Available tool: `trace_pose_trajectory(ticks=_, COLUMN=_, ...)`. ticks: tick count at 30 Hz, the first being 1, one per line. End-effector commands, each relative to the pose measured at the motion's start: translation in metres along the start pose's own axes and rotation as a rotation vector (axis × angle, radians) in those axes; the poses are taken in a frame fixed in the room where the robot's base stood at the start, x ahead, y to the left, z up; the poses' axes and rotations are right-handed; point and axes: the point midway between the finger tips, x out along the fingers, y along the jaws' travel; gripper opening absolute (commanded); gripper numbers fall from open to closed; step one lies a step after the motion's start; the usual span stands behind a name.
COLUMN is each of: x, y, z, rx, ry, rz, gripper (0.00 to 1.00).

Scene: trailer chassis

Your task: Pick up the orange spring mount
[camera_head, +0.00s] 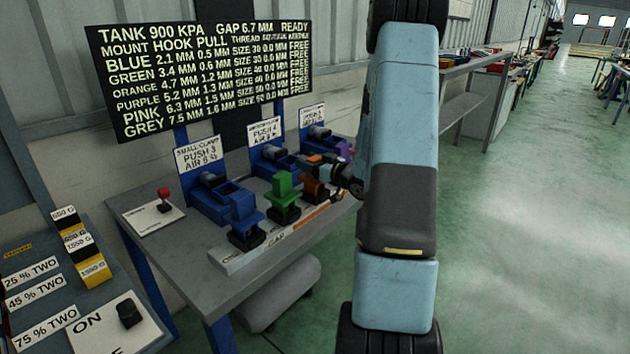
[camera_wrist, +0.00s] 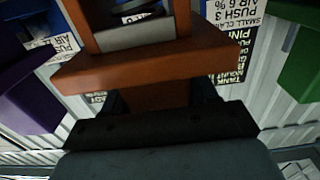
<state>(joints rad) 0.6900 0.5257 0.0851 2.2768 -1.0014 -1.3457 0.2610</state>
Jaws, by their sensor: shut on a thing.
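The orange spring mount (camera_head: 313,187) stands in the row on the grey bench, between the green and purple mounts. In the wrist view the orange mount (camera_wrist: 150,70) fills the upper middle, with a wide plate and a narrower stem below it. My gripper (camera_wrist: 160,97) is shut on that stem, a dark finger on each side. In the head view my gripper (camera_head: 335,187) reaches the mount from the right, and my arm partly covers that area. I cannot tell whether the mount is clear of its base.
The green mount (camera_head: 284,190) is close on the left, with the blue mount (camera_head: 246,232) beyond it. The purple mount (camera_head: 345,151) is close behind. Blue clamps (camera_head: 212,190) with signs line the bench (camera_head: 185,232) at the back. A dark board (camera_head: 200,75) hangs above.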

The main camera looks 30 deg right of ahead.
Motion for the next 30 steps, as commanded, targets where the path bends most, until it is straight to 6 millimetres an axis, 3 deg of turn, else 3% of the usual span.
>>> trace_pose_trajectory(ticks=6, x=0.000, y=0.001, z=0.000, rx=0.000, ry=0.000, rz=0.001, gripper=0.00)
trace_pose_trajectory(ticks=22, x=0.000, y=0.000, z=-0.003, rx=-0.002, ry=0.001, rz=0.001, gripper=0.00)
trace_pose_trajectory(ticks=30, x=0.000, y=0.000, z=-0.031, rx=-0.005, ry=0.004, rz=0.000, gripper=0.00)
